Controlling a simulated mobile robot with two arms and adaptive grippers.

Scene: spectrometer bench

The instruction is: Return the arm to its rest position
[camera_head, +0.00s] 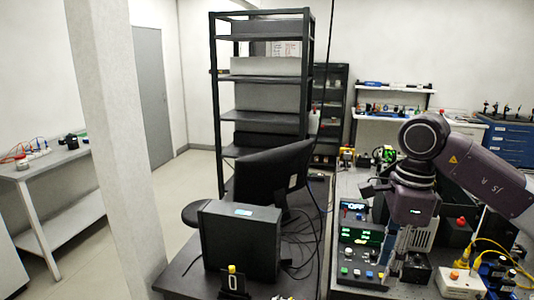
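My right arm (490,178) comes in from the right edge and bends down at a rounded dark joint. My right gripper (394,264) hangs below the wrist over the equipment bench, in front of a grey finned device. Its fingers are small and blend into the dark items behind, so I cannot tell whether they are open or shut or touch anything. My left arm and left gripper are not in view.
A control box (361,246) with a lit green display and coloured buttons stands left of the gripper. A monitor (272,175) and black box (240,240) stand on the left desk.

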